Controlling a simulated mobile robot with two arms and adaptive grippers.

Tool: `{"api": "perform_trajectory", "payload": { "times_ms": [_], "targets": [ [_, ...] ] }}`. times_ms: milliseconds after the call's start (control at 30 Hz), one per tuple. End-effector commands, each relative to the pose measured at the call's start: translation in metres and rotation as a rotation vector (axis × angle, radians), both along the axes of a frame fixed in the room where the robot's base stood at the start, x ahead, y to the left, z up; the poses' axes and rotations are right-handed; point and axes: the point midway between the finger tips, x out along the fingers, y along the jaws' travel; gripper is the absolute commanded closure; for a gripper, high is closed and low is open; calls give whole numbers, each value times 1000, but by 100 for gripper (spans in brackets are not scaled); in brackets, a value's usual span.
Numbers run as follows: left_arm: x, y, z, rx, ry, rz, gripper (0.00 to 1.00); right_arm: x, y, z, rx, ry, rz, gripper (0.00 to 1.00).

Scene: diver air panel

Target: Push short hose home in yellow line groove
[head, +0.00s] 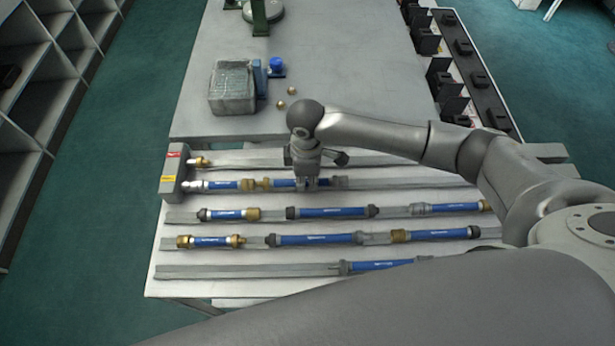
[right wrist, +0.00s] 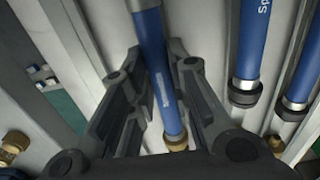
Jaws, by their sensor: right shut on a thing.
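My right gripper (head: 305,181) is down over the second groove from the top and shut on a blue hose (head: 284,183). In the right wrist view this hose (right wrist: 155,75) runs between the two fingers (right wrist: 156,52), with a brass end and a grey end. The hose lies in line with the groove, but I cannot tell how deep it sits. To its left in the same line are brass fittings (head: 256,184), another blue hose (head: 222,185) and a silver fitting (head: 192,185). A grey end block (head: 174,168) has a red and a yellow label. My left gripper is not in view.
Lower grooves hold several blue hoses, such as one in the third groove (head: 331,212) and one in the fourth (head: 307,239). A brass fitting (head: 202,162) sits at the top groove. Behind are a grey box (head: 232,88), a blue part (head: 276,66) and small brass pieces (head: 281,104).

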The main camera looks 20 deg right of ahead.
Motion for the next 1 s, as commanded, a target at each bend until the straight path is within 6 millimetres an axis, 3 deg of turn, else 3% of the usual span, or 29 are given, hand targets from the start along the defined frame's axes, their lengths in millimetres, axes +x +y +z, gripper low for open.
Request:
{"api": "perform_trajectory", "payload": {
  "times_ms": [1000],
  "targets": [
    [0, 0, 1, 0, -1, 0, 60, 6, 20, 0, 1, -1, 0, 100]
  ]
}}
